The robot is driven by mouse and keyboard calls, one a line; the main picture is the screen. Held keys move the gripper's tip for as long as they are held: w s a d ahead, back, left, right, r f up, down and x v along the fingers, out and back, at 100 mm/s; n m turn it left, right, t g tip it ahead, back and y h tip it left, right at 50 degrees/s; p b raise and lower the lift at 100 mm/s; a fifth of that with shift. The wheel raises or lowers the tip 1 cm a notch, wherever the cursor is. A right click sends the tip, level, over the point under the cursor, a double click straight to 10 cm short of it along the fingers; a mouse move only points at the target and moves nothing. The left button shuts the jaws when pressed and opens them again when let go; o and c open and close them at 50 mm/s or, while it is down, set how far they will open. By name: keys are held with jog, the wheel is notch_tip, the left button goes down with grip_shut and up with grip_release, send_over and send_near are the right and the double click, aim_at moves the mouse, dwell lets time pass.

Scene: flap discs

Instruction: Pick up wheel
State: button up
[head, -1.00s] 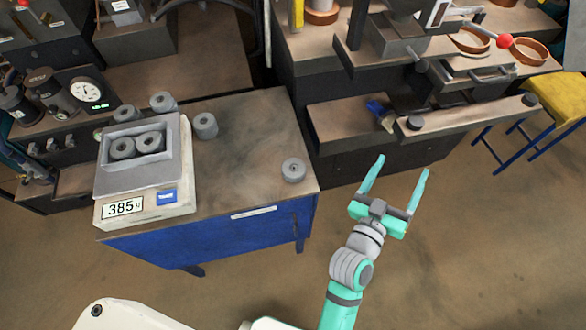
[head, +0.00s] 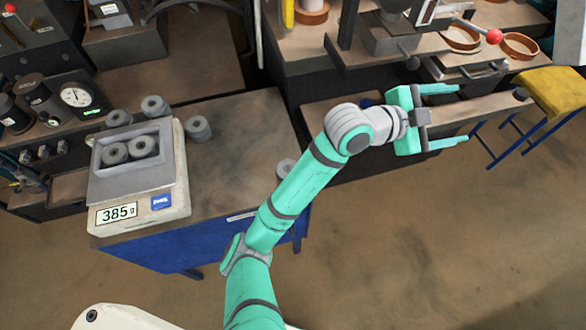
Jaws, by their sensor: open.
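Two more wheels, a left one (head: 115,153) and a right one (head: 143,147), lie in the grey tray (head: 166,171) on the scale. Several others stand behind and beside the scale, such as this wheel (head: 198,128). My gripper (head: 463,114) is open and empty, pointing right in front of the workbench, well to the right of the table and its wheels.
The scale (head: 113,229) reads 385 g on the blue table (head: 235,110). A dark workbench (head: 320,110) with a press stands behind my gripper. A yellow-topped stool (head: 558,97) is at the right. The floor in front is clear.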

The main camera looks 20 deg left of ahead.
jog(key=s+a+f+m+g+y, duration=0.2)
jog(key=a+f+m+g+y, duration=0.25)
jog(key=a, duration=0.25)
jog(key=g+y, duration=0.5)
jog(key=y, duration=0.4)
send_over(288, 168)
notch_tip(288, 168, down, 6)
jog(key=shift+m+h, duration=0.25)
notch_tip(288, 168, down, 6)
jog(key=shift+s+a+r, duration=0.1)
jog(key=shift+s+r, duration=0.05)
jog(key=shift+r, duration=0.1)
jog(key=shift+f, duration=2.55)
jog(key=shift+w, duration=0.25)
jog(key=c, duration=1.3)
